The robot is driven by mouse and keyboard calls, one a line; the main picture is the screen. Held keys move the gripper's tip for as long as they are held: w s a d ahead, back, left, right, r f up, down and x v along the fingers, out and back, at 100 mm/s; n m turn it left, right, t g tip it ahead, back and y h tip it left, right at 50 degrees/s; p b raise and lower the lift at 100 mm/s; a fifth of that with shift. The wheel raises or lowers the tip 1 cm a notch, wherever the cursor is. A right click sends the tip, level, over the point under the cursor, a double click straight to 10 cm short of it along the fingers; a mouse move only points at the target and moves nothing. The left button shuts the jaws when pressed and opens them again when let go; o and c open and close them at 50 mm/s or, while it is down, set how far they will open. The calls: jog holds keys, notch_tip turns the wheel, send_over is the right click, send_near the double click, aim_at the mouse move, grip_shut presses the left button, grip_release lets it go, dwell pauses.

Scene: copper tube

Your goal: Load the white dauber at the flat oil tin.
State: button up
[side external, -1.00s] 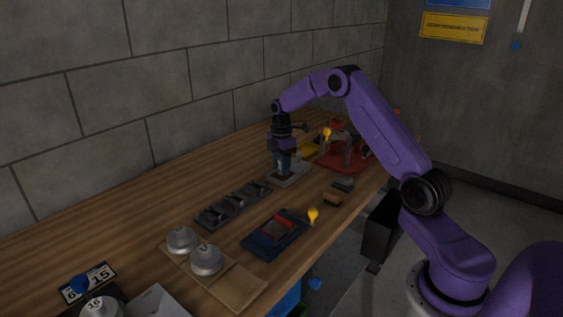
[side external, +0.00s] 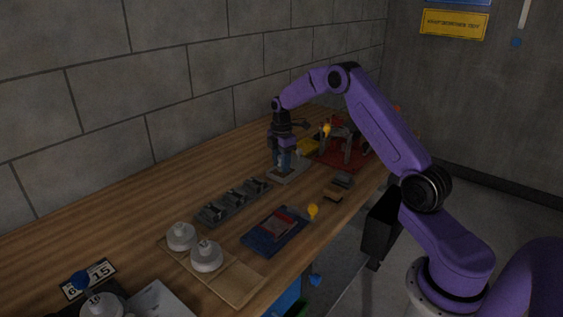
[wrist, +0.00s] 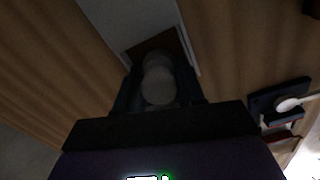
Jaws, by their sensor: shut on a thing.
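My gripper (side external: 283,160) points down over a shallow pale tray with a dark floor (side external: 298,174), which looks like the flat oil tin. In the wrist view the fingers (wrist: 158,90) are shut on a pale, round-topped handle (wrist: 158,78), apparently the white dauber.
A dark rack (side external: 232,203) and a blue tray with a red pad (side external: 262,243) lie in front. Two round grey pots (side external: 206,257) stand on a wooden board nearer the camera.

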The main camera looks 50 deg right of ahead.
jog(key=shift+f, duration=0.4)
dwell(0.8)
jog(key=shift+r, duration=3.5)
jog(key=shift+s+a+m, duration=2.5)
jog(key=shift+a, duration=0.85)
jog(key=shift+s+a+m, duration=2.5)
jog(key=shift+s+a, duration=0.05)
jog(key=shift+a, duration=0.8)
jog(key=shift+s+a+m, duration=2.5)
jog(key=shift+a, duration=0.85)
